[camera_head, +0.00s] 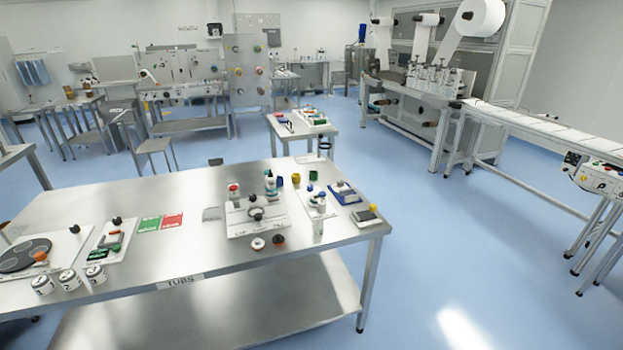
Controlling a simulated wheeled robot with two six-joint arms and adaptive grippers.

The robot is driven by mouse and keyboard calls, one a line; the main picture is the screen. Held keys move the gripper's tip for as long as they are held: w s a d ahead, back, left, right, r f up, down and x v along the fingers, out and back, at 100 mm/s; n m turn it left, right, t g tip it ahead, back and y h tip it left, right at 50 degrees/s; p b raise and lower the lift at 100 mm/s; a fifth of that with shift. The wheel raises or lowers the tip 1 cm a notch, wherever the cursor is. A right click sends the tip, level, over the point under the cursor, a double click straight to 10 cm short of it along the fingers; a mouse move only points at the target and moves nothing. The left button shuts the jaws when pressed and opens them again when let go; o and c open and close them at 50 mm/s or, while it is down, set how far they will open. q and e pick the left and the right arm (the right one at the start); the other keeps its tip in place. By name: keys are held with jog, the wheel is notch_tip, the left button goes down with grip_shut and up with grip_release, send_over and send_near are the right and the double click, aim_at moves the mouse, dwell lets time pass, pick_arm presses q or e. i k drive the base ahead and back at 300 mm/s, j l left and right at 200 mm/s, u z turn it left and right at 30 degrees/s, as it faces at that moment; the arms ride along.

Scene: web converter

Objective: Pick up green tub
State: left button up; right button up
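A small dark green tub (313,176) stands near the back right of the steel table (120,205) labelled TUBS. A yellow tub (295,179) stands just left of it, and a blue tub (280,182) stands left of the yellow one. White boards with small parts lie in front of these tubs. Neither of my grippers is in view.
Numbered white jars (69,280) stand at the table's front left. A blue tray (344,193) and a scale-like device (366,215) sit at its right end. The blue floor (450,240) to the right is clear up to the conveyor (540,127).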

aim_at(314, 176)
jog(key=z, duration=1.15)
jog(key=i+l+z, duration=0.1)
jog(key=i+z, duration=0.15)
jog(key=i, duration=0.3)
jog(key=i+z, duration=0.25)
jog(key=i, duration=0.25)
jog(key=i+j+z, duration=0.2)
jog(key=i, duration=0.3)
jog(key=i+j+z, duration=0.25)
jog(key=i, duration=0.3)
jog(key=i+l+u, duration=0.1)
jog(key=i+u, duration=0.15)
jog(key=i, duration=0.3)
jog(key=i+l+u, duration=0.25)
jog(key=i, duration=0.3)
jog(key=i+j+u, duration=0.1)
jog(key=u, duration=0.3)
jog(key=i+u, duration=0.5)
jog(key=u, duration=0.3)
jog(key=i+u, duration=0.2)
jog(key=u, duration=0.15)
jog(key=i+u, duration=0.4)
jog(key=i, duration=1)
jog(key=i+l+u, duration=0.1)
jog(key=i+u, duration=0.15)
jog(key=i, duration=0.25)
jog(key=i+l+u, duration=0.25)
jog(key=i, duration=0.25)
jog(key=u, duration=3.1)
